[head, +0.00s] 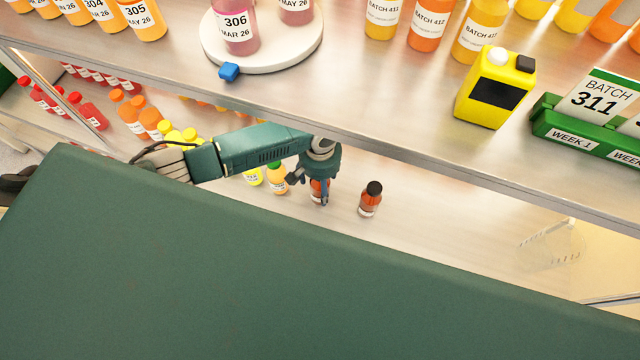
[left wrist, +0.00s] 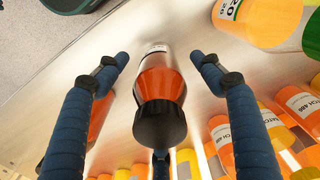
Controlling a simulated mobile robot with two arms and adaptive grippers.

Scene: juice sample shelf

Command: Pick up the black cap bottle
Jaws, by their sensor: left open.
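My left gripper (head: 309,188) reaches in under the upper shelf and is open. In the left wrist view, a bottle of orange-red juice with a black cap (left wrist: 160,92) is between its spread fingers (left wrist: 160,60). The bottle's cap points down in that upside-down picture, with light gaps on both sides. In the head view, this orange-red bottle (head: 317,188) is partly hidden by the gripper. Another small orange-red bottle with a black cap (head: 370,199) stands upright to the right, apart from the gripper. My right gripper is not in view.
A green-capped orange bottle (head: 277,178) stands close left of the gripper. Several red, orange and yellow bottles stand further left. The upper shelf edge (head: 350,140) overhangs the arm. A clear container (head: 550,245) is at right, with bare shelf between.

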